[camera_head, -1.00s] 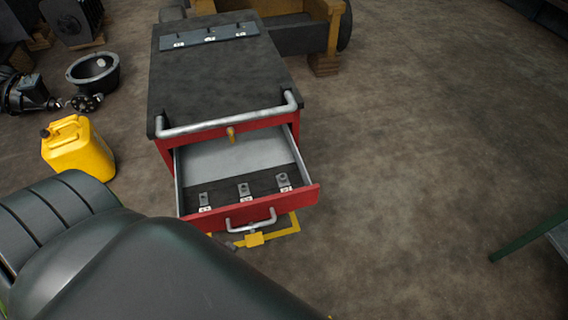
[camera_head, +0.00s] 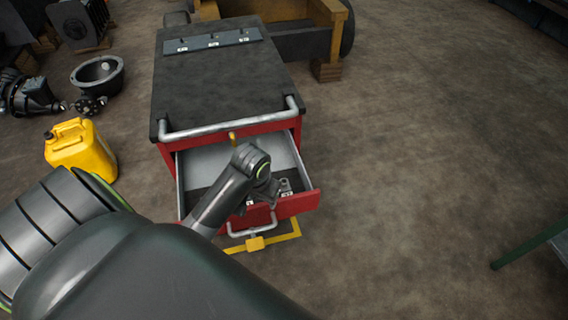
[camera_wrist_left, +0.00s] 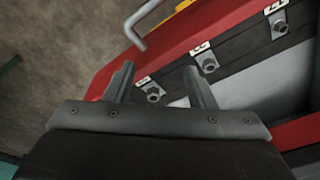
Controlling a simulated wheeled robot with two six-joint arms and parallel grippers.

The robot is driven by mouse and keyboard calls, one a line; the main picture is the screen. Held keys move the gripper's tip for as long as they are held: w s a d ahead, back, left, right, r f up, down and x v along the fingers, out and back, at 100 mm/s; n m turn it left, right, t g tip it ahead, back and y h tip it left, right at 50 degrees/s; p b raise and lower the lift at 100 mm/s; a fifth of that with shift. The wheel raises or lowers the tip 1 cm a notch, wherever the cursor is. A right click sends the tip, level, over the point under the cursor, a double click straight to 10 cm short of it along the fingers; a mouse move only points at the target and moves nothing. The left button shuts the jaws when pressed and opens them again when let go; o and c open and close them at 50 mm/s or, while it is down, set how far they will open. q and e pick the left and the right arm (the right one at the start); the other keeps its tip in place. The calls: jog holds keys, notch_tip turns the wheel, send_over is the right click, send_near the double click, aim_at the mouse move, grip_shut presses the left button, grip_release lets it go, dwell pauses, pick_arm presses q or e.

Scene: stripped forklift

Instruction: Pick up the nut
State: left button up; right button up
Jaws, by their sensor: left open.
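The red cabinet's open drawer (camera_head: 306,202) holds a dark strip with three small grey holders, each carrying a nut-like or bolt-like piece. In the left wrist view these pieces show as a near one (camera_wrist_left: 153,93), a middle one (camera_wrist_left: 208,64) and a far one (camera_wrist_left: 279,27), each beside a white label. I cannot tell which one is the nut. My left gripper (camera_head: 262,196) is above the drawer's front part and hides some holders in the head view. In the left wrist view the gripper (camera_wrist_left: 158,70) is open and empty, with its fingers pointing toward the near holder.
The cabinet's dark top (camera_head: 215,85) and silver handle bar (camera_head: 225,128) stand behind the drawer. A yellow can (camera_head: 80,150) is on the floor at left. A green-legged table (camera_head: 535,243) is at far right. Floor right of the cabinet is clear.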

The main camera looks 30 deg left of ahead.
pick_arm(q)
jog(key=w+a+r+n+g, duration=0.1)
jog(key=w+r, duration=0.3)
jog(key=w, duration=0.5)
notch_tip(320, 180, up, 4)
jog(key=n, duration=0.1)
send_over(284, 178)
jog(key=shift+g+h, duration=0.3)
jog(key=shift+g, duration=0.1)
jog(key=f+b, duration=1.2)
jog(key=shift+s+d, duration=0.1)
jog(key=shift+d, duration=0.2)
jog(key=shift+s+f+b, duration=0.15)
jog(key=shift+f+b, duration=0.6)
jog(key=shift+b, duration=0.1)
notch_tip(284, 178, down, 3)
jog(key=shift+s+f+b, duration=0.15)
jog(key=shift+b, duration=0.3)
jog(key=shift+f, duration=0.15)
jog(key=c, duration=0.9)
pick_arm(e)
notch_tip(284, 178, down, 14)
jog(key=shift+a+f, duration=0.15)
jog(key=shift+a, duration=0.05)
jog(key=shift+w, duration=0.1)
